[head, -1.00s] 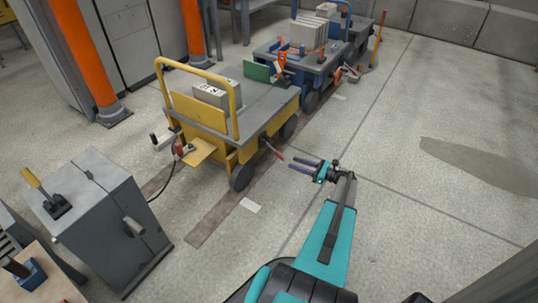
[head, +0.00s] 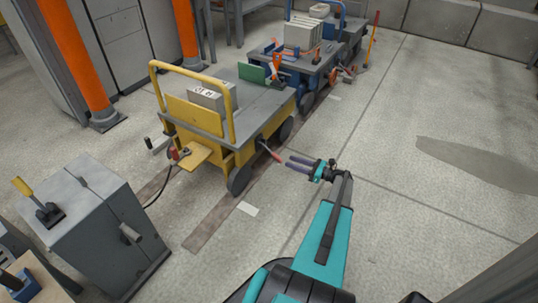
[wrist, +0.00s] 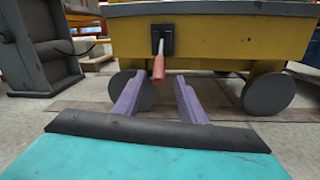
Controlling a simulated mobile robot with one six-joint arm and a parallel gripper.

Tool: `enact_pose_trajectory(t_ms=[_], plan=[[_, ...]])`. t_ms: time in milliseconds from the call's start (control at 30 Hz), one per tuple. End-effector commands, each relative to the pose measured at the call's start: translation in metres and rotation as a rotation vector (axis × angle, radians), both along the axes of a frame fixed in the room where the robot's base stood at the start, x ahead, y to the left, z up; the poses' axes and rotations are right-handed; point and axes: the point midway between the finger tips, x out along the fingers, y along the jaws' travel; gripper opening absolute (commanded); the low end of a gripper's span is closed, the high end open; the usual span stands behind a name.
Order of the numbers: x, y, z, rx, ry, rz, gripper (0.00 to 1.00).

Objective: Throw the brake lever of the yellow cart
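The yellow cart (head: 205,142) stands left of centre in the head view, with its side towards my gripper. Its brake lever, a rod with a red grip (head: 271,153), sticks out low from that side. In the wrist view the red grip (wrist: 158,69) hangs from a dark bracket (wrist: 162,40) on the yellow side panel. My gripper (head: 288,163) is open and empty. Its two purple fingers, also in the wrist view (wrist: 160,92), point at the lever. The grip appears between the fingertips, just beyond them; contact cannot be told.
A grey cabinet (head: 100,222) with a yellow-handled lever (head: 25,188) stands at the lower left. A blue cart (head: 300,68) stands behind the yellow one. A cable (head: 165,190) runs from the yellow cart towards the cabinet. The floor to the right is clear.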

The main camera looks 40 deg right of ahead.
Motion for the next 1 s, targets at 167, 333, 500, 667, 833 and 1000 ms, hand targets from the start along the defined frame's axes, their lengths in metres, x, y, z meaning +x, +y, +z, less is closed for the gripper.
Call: enact_pose_trajectory(t_ms=[167, 333, 500, 667, 833, 1000], plan=[[0.018, 0.007, -0.002, -0.001, 0.000, 0.003, 0.37], [0.040, 0.015, -0.002, -0.001, 0.000, 0.003, 0.37], [0.063, 0.024, -0.003, -0.001, 0.000, 0.004, 0.37], [0.085, 0.031, -0.002, -0.001, -0.001, 0.004, 0.37], [0.106, 0.039, -0.002, -0.001, 0.000, 0.004, 0.37], [0.120, 0.044, -0.001, 0.000, -0.001, 0.004, 0.37]])
